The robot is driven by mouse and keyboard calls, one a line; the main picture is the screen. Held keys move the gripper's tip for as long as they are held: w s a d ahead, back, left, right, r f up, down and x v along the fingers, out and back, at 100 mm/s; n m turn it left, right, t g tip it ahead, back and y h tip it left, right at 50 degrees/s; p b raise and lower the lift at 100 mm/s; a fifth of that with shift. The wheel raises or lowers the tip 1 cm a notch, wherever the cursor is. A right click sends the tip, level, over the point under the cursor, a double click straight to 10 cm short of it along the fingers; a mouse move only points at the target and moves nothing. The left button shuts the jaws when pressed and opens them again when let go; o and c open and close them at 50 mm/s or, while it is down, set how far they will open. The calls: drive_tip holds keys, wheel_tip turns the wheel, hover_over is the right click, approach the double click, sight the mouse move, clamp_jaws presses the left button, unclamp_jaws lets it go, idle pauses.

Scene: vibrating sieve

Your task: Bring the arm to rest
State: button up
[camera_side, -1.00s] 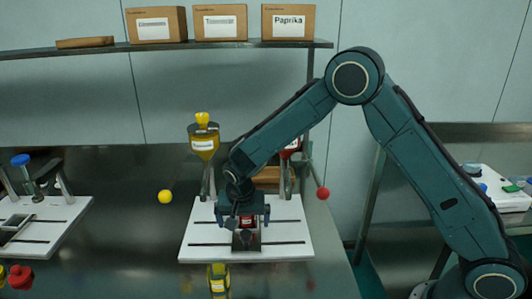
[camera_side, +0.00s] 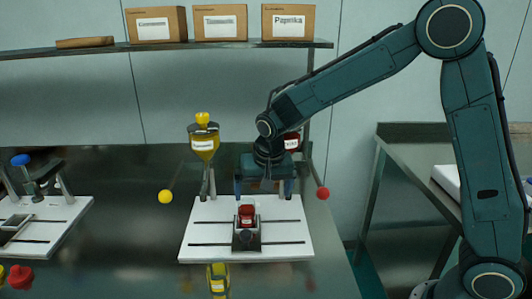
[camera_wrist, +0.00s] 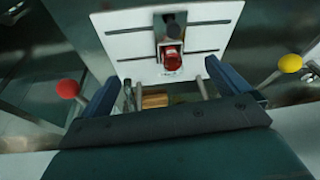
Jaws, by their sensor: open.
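My gripper (camera_side: 264,190) is open and empty, raised above the back part of the white base plate (camera_side: 205,240). In the wrist view, the two blue fingers of my gripper (camera_wrist: 168,95) stand wide apart. A small red container (camera_side: 246,213) sits in the dark holder (camera_side: 246,240) on the plate, apart from my gripper. The red container also shows in the wrist view (camera_wrist: 172,60). A red hopper (camera_side: 291,142) is partly hidden behind my wrist.
A yellow ball knob (camera_side: 165,196) and a red ball knob (camera_side: 323,193) stick out on either side. A second white plate station (camera_side: 50,235) stands at left. A shelf (camera_side: 230,44) with labelled boxes runs behind. A yellow container (camera_side: 218,280) stands in front.

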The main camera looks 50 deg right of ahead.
drive_tip(key=s+d+r+n+t+y, duration=0.1)
drive_tip(key=s+d+r+n, duration=0.25)
drive_tip(key=s+r, duration=0.9)
drive_tip(key=s+n+t, duration=0.1)
drive_tip(key=s+n, duration=0.2)
drive_tip(key=s, duration=1.2)
drive_tip(key=shift+d+n+t+y, duration=0.25)
drive_tip(key=shift+n+t+y, duration=0.05)
drive_tip(key=shift+n, duration=0.05)
idle(0.7)
